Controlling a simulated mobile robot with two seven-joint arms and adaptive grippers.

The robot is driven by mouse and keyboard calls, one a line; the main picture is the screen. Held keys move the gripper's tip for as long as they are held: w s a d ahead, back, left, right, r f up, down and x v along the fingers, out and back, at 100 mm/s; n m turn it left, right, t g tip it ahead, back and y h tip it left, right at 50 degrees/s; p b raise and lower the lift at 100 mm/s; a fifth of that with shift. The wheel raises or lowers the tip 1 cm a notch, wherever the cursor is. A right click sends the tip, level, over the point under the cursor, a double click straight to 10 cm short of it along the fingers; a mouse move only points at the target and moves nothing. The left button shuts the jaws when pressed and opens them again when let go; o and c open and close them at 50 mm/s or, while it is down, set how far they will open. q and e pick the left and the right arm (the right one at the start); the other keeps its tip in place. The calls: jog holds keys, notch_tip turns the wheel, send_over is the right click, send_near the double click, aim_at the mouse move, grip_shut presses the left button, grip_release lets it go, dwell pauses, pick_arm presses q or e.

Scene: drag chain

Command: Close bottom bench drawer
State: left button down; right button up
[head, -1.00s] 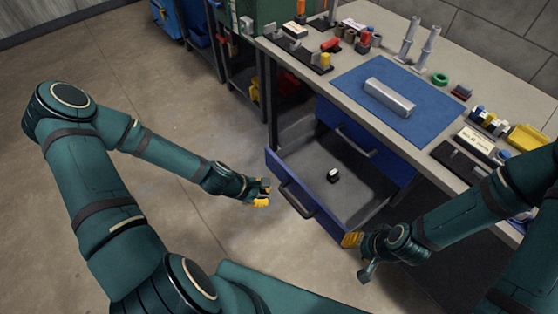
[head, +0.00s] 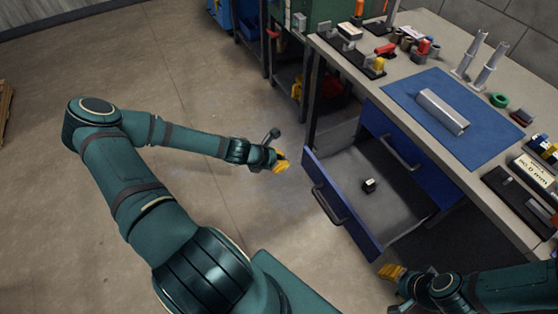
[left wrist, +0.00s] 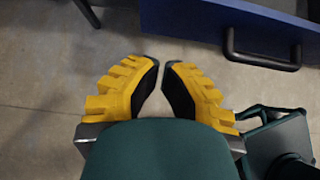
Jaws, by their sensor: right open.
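The open lower drawer (head: 338,207) of the bench is blue with a dark bar handle (head: 327,203). It is pulled well out, and a small black-and-white object (head: 369,185) lies on its grey floor. My left gripper (head: 281,163) is left of the drawer front, apart from it. In the left wrist view its yellow fingers (left wrist: 161,65) have tips close together with nothing between them; the drawer front (left wrist: 200,25) and handle (left wrist: 262,60) are at upper right. My right gripper (head: 392,273) is open by the drawer front's near right corner; I cannot tell whether it touches.
The shut blue drawer above (head: 400,140) sits under the bench top (head: 465,45). A blue mat (head: 480,110) with a metal bar (head: 442,111) and several small parts lie on top. A dark shelf rack (head: 290,65) stands beyond. The floor (head: 180,75) left of the drawer is clear.

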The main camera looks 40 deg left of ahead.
aim_at(307, 160)
pick_arm(q)
jog(key=w+d+f, duration=0.1)
jog(key=w, duration=0.1)
jog(key=w+d+f+b, duration=0.1)
jog(key=w, duration=0.1)
jog(key=w+d+f+b, duration=0.1)
jog(key=w+f, duration=0.1)
jog(key=w, duration=0.1)
jog(key=shift+w, duration=0.15)
pick_arm(e)
jog(key=shift+w+f, duration=0.25)
jog(key=shift+f, duration=0.95)
